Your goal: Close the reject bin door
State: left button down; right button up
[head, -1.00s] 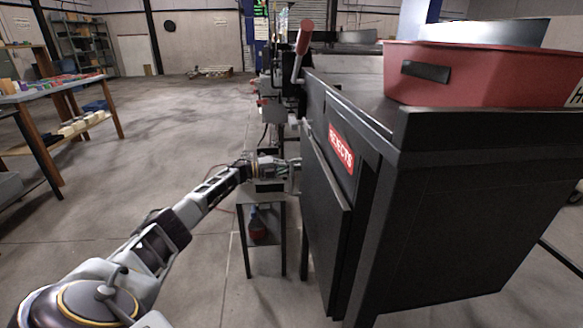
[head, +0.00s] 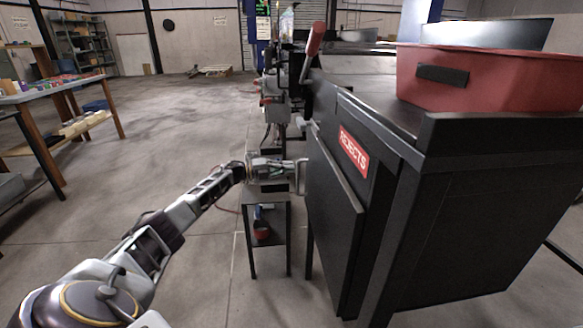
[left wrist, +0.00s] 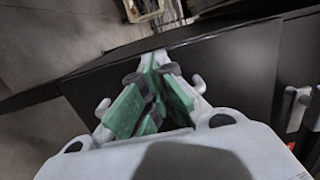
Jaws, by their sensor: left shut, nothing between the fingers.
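The reject bin door (head: 333,225) is a dark flat panel on the side of the black cabinet, below the red REJECTS label (head: 353,152). It stands slightly out from the cabinet side, with its top edge slanting toward me. My left gripper (head: 303,176) is at the door's outer face, near its far edge. In the left wrist view the fingers (left wrist: 157,62) with green pads are shut and empty, their tips at the dark panel (left wrist: 225,65). Whether they touch it is unclear. My right gripper is out of view.
A red bin (head: 490,85) sits on top of the cabinet (head: 450,215). A red-handled lever (head: 315,40) rises at its far corner. A small stand (head: 268,240) is below my left gripper. A wooden table (head: 60,90) is far left; the floor between is open.

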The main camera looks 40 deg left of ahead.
pick_arm(q)
jog(key=p+v, duration=0.1)
jog(key=v, duration=0.8)
jog(key=shift+w+a+p, duration=0.25)
jog(key=shift+a+p, duration=0.1)
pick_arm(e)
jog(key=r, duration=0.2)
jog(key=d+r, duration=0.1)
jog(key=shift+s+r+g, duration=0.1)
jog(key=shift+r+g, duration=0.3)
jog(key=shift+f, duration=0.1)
